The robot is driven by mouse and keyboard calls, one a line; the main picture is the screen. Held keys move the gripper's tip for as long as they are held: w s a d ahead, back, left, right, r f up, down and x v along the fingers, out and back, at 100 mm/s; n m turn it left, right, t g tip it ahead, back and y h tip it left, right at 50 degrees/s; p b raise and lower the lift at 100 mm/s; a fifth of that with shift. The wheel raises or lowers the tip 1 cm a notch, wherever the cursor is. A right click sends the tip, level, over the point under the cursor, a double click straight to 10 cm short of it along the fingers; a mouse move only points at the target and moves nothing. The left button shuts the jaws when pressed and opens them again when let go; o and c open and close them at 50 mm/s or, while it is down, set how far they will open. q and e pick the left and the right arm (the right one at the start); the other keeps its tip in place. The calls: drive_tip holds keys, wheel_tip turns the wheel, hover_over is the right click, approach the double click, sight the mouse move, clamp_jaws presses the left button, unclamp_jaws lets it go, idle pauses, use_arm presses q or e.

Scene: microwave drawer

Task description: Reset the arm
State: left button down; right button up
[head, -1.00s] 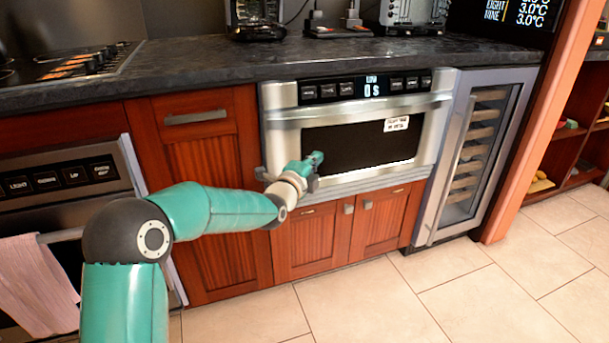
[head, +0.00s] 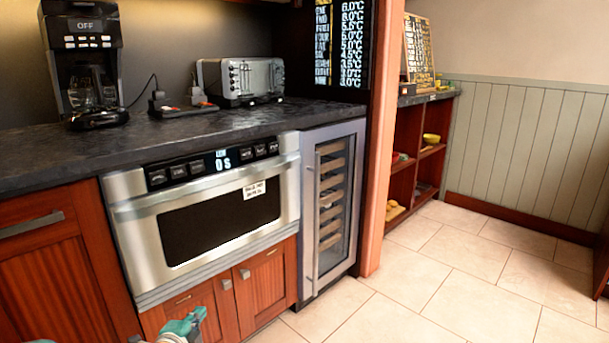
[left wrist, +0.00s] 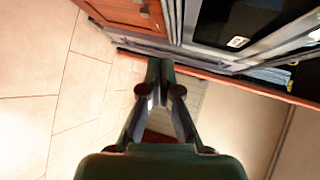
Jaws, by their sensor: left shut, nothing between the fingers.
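My left gripper (head: 192,320) shows at the bottom edge of the head view, in front of the cabinet doors below the microwave drawer (head: 130,200). Most of its arm is out of the frame. In the left wrist view the two fingers of my left gripper (left wrist: 160,66) are together with nothing between them. They point toward the floor and cabinet fronts and appear clear of any surface. The microwave drawer is closed, with a lit display and a dark window. My right gripper is in neither view.
A wine cooler (head: 309,215) stands right of the microwave drawer. A coffee maker (head: 85,60) and a toaster (head: 250,78) sit on the dark counter (head: 150,141). The tiled floor (head: 440,285) at the right is open. Wooden shelves (head: 405,168) stand farther back.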

use_arm(q)
drive_tip(key=s+d+f+n+g+h, duration=0.1)
drive_tip(key=s+d+f+n+g, duration=0.25)
drive_tip(key=s+f, duration=0.55)
drive_tip(key=s+d+f+n+g+h, duration=0.15)
drive_tip(key=s+d+f+g, duration=0.35)
drive_tip(key=f, duration=0.7)
drive_tip(key=s+d+f+n+g, duration=0.35)
drive_tip(key=s+n, duration=0.35)
drive_tip(key=s, duration=0.4)
drive_tip(key=s+d+f+n+g, duration=0.2)
drive_tip(key=s+f+n, duration=0.2)
drive_tip(key=s+n, duration=0.45)
wheel_tip(320, 180, up, 38)
drive_tip(key=s+p, duration=0.1)
drive_tip(key=p, duration=3.6)
drive_tip(key=shift+s+a+f, duration=0.15)
drive_tip(key=shift+a+f, duration=0.05)
